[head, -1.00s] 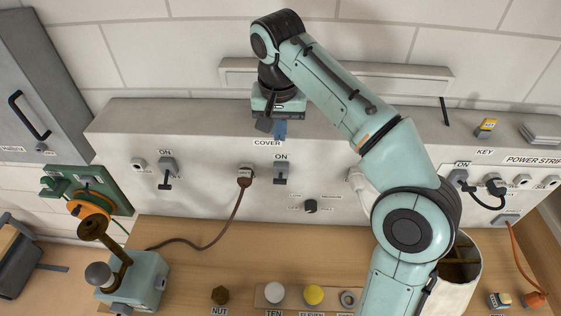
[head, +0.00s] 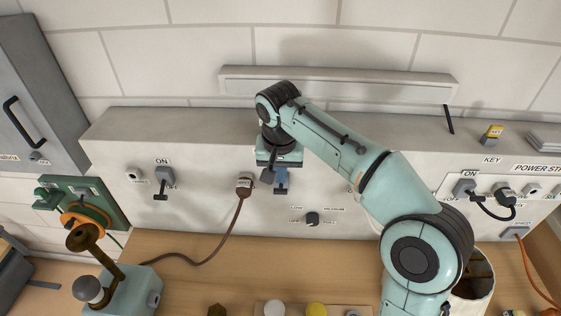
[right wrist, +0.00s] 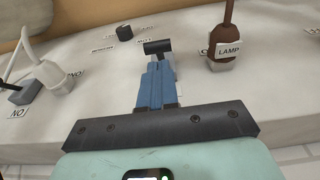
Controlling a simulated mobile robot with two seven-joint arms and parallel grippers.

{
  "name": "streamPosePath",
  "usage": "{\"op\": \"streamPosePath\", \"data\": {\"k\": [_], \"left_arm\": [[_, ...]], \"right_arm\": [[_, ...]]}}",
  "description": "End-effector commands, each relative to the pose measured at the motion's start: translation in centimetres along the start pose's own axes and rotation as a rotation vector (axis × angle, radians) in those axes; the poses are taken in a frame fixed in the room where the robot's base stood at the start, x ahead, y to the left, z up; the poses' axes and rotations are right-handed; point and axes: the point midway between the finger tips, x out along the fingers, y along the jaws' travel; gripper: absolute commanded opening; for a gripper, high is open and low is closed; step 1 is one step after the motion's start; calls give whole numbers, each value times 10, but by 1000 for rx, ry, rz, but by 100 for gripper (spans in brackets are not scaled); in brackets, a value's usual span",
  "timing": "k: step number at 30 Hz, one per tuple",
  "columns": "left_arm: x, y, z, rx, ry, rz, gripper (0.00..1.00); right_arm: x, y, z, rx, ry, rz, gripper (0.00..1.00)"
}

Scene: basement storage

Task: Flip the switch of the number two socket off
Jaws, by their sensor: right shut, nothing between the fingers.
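The white socket panel (head: 110,140) runs along the wall. The brown plug (head: 245,182) sits in a socket with a switch to its right. That switch (head: 280,191) is mostly hidden by my right gripper (head: 281,178); its dark lever end shows just below the fingers. In the right wrist view, the dark lever (right wrist: 157,47) is right at the blue fingertips (right wrist: 157,66), and the plug there is labelled LAMP (right wrist: 228,49). My right gripper is shut and empty; I cannot tell if it touches the lever. The socket numbers are unreadable. My left gripper is out of view.
Another ON switch (head: 164,178) is left of the brown plug. A dial (head: 312,219) is right of the gripper, and a power strip switch (head: 464,187) is far right. A lamp (head: 110,275) stands lower left on the wooden table (head: 200,245), with a grey cabinet (head: 35,90) above.

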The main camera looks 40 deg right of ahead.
Motion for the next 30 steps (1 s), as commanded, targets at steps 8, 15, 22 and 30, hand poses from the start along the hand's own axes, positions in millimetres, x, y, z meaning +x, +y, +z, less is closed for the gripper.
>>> {"op": "streamPosePath", "data": {"k": [8, 15, 22, 30], "left_arm": [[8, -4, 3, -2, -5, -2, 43], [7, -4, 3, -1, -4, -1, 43], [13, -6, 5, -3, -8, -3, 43], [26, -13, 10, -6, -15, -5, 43]], "right_arm": [[17, 0, 8, 1, 1, -2, 0], [17, 0, 8, 1, 2, -2, 0], [19, 0, 10, 0, 17, -1, 0], [21, 0, 14, 0, 67, -1, 0]]}}
